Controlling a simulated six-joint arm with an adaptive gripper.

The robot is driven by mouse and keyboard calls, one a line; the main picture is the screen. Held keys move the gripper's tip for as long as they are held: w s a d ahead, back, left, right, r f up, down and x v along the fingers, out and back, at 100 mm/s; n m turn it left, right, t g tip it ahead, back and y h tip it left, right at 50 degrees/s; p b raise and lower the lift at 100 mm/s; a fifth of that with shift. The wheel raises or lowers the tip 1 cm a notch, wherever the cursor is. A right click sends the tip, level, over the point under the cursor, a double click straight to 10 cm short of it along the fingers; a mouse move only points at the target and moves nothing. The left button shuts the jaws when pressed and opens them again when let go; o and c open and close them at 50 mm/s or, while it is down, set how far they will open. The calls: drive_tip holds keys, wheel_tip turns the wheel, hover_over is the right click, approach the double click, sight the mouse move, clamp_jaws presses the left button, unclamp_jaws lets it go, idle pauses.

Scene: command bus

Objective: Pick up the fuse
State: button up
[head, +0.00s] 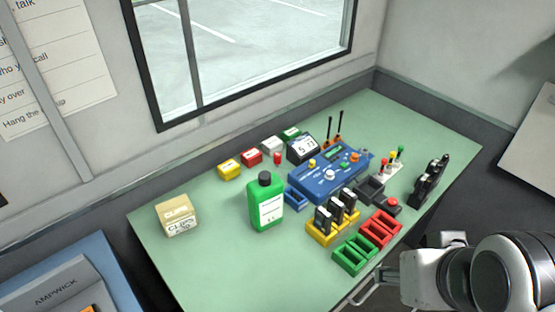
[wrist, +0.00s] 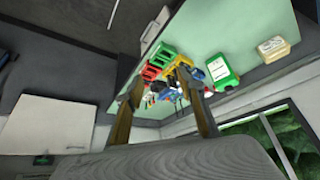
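I cannot tell for sure which thing is the fuse. A small red upright piece (head: 277,158) stands near the back of the green table (head: 190,265), beside a white box. Several colored plugs (head: 393,162) stand in a pale holder at the table's right side. My gripper (head: 366,287) is at the table's front right edge, apart from these things. In the wrist view my gripper (wrist: 162,75) has its two fingers spread, with nothing visible held between them. The crowded table things show small beyond the fingers there.
A green bottle (head: 266,205) and a beige box (head: 177,216) stand on the left. A blue control unit (head: 330,175) is mid-table. Yellow (head: 320,235), green (head: 349,262) and red (head: 378,237) trays lie near my gripper; the yellow one holds black blocks. The front left is clear.

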drive_tip(key=w+a+m+g+y, duration=0.1)
drive_tip(key=w+a+m+y, duration=0.9)
drive_tip(key=w+a, duration=1.05)
drive_tip(key=w+a+f+m+t+y, duration=0.1)
drive_tip(key=w+a+f+m, duration=0.1)
drive_tip(key=w+m, duration=0.35)
drive_tip(key=w+a+f+m+t, duration=0.2)
drive_tip(key=w, duration=0.6)
drive_tip(key=w+d+f+m+t, duration=0.1)
drive_tip(key=w+f+m, duration=0.4)
drive_tip(key=w, duration=0.2)
drive_tip(key=m+t+h, duration=0.3)
drive_tip(key=m+h, duration=0.1)
drive_tip(key=m, duration=0.3)
approach(277, 160)
drive_tip(key=shift+w+r, duration=0.2)
drive_tip(key=shift+w, duration=0.35)
drive_tip(key=shift+w+r, duration=0.15)
drive_tip(key=shift+w, duration=0.35)
drive_tip(key=shift+a, duration=0.1)
drive_tip(key=shift+x, duration=1.25)
